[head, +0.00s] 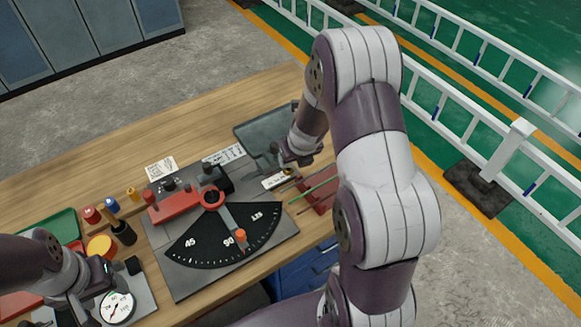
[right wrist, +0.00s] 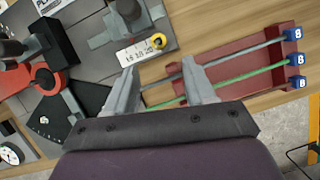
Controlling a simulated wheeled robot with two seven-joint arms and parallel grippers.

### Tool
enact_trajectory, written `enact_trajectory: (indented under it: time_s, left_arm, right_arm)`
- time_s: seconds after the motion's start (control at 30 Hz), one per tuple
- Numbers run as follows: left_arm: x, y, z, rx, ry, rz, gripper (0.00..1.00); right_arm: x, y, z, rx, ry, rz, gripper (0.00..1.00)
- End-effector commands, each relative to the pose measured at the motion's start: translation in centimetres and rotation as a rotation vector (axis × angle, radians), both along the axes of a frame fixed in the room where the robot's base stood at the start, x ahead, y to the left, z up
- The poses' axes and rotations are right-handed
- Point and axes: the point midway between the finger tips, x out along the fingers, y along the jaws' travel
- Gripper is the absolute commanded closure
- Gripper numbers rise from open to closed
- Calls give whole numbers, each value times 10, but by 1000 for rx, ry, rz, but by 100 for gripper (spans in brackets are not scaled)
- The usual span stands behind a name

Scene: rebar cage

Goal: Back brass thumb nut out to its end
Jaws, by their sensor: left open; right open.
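The brass thumb nut (right wrist: 156,41) shows as a small yellow ring at the end of a white scale plate (right wrist: 140,49) in the right wrist view. In the head view the scale plate (head: 273,181) lies beside my right gripper (head: 292,160), which the wrist partly hides. In the right wrist view my right gripper (right wrist: 158,72) is open, its two grey fingers apart with nothing held between them. The nut lies just beyond the gap between the fingertips, not touching them. My left gripper (head: 98,284) is open at the lower left, near a round dial gauge (head: 117,307).
A bending plate with a black angle scale (head: 222,240) and red lever (head: 175,206) fills the bench middle. A red tray (right wrist: 222,62) holds rods with blue tags (right wrist: 293,34) close to the right fingers. A grey tray (head: 262,135) stands behind. Bottles (head: 123,233) stand left.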

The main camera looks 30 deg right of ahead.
Motion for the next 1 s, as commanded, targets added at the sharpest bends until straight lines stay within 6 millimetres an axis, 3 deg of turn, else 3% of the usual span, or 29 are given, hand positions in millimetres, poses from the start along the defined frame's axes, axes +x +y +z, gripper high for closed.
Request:
enact_trajectory:
  time_s: [0.03, 0.1, 0.3, 0.5, 0.8, 0.97, 1.0]
  left_arm:
    - [0, 0, -14, 0, 0, 0, 41]
    - [0, 0, -21, 0, 0, 0, 41]
    - [0, 0, -32, 0, 0, 0, 41]
    - [0, 0, -35, 0, 0, 0, 41]
    - [0, 0, -35, 0, 0, 0, 41]
    - [0, 0, -35, 0, 0, 0, 41]
    - [0, 0, -35, 0, 0, 0, 41]
  right_arm:
    - [4, 0, -21, 1, 2, 1, 46]
    - [12, -1, -38, 0, 2, 2, 46]
    - [28, -3, -72, 0, 0, 2, 46]
    - [35, -4, -84, 1, -1, 4, 46]
    - [35, -4, -86, 1, 0, 4, 46]
    - [35, -4, -85, 0, 0, 4, 98]
    - [35, -4, -85, 0, 0, 4, 100]
